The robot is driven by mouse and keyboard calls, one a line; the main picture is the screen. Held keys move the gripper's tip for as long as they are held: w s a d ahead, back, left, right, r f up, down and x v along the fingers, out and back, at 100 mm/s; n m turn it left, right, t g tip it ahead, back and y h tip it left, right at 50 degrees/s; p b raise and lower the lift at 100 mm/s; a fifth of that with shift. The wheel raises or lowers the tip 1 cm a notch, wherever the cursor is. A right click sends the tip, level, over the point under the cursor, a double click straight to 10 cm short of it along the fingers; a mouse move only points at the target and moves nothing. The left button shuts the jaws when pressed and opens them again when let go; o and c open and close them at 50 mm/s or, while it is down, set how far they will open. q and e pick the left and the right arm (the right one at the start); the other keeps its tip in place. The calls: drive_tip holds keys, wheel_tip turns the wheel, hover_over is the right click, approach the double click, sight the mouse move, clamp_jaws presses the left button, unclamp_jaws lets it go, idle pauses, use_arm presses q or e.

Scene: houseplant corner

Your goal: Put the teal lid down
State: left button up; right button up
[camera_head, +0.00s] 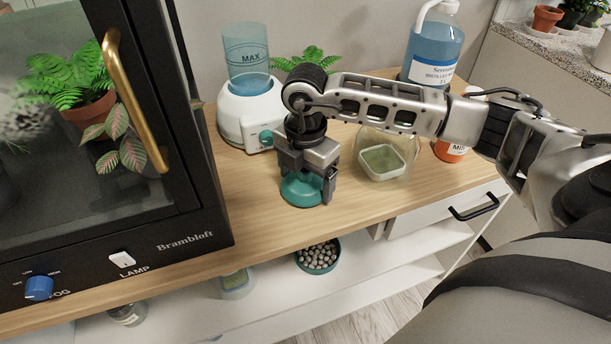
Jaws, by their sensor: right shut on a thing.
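The teal lid (301,190) is a round, domed piece at the middle of the wooden counter (255,215), close to its front edge. My right gripper (305,178) points down over it, with its fingers shut on the lid's upper part. The gripper hides the top of the lid. The lid looks level and at or just above the wood; I cannot tell whether it touches. My left gripper is not in view.
A white humidifier (248,112) with a blue tank stands behind left. A black glass cabinet (195,225) fills the left. A bowl of pebbles (318,256) sits on the shelf below.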

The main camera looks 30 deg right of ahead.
drive_tip(key=shift+f, duration=0.1)
drive_tip(key=shift+f, duration=0.1)
drive_tip(key=o, duration=0.8)
drive_tip(key=shift+r, duration=0.3)
wheel_tip(320, 180, up, 12)
drive_tip(key=shift+f, duration=0.1)
